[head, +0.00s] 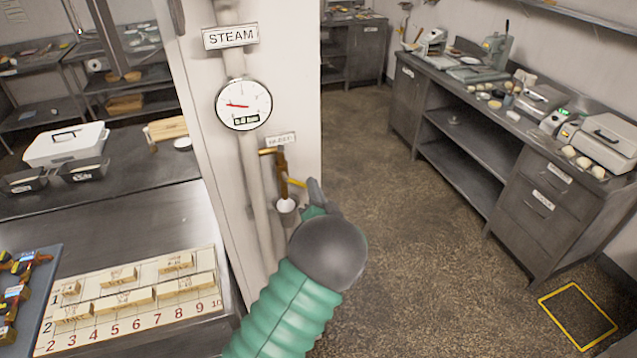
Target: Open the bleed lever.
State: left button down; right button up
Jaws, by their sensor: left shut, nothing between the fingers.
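A brass bleed valve (282,169) hangs from the steam pipe below a small label whose text is too small to read surely. A short yellow lever (296,182) sticks out to the right from its lower part. My left gripper (313,190) is shut and empty, its dark fingers close to the lever's right end. I cannot tell whether they touch it. My dark wrist hides part of the gripper. A small pale cup (287,206) sits under the valve. My right gripper is not in view.
A round gauge (244,104) and a STEAM sign (230,36) are on the pipe above. A steel table with a numbered board (130,333) stands at left. A counter with baking equipment (470,75) runs along the right.

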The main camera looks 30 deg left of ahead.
pick_arm(q)
jog(key=s+a+f+m, duration=0.1)
jog(key=m, duration=0.2)
jog(key=s+a+f+m+p, duration=0.1)
jog(key=m, duration=0.1)
jog(key=s+a+f+m+h+p, duration=0.1)
jog(key=m, duration=0.2)
jog(key=shift+f+m, duration=0.1)
jog(key=shift+m, duration=0.2)
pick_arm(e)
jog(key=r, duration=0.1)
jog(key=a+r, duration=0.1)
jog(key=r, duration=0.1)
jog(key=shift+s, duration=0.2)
pick_arm(q)
jog(key=shift+d, duration=0.15)
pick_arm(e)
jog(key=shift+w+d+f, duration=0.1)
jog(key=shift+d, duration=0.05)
pick_arm(q)
jog(key=shift+s, duration=0.1)
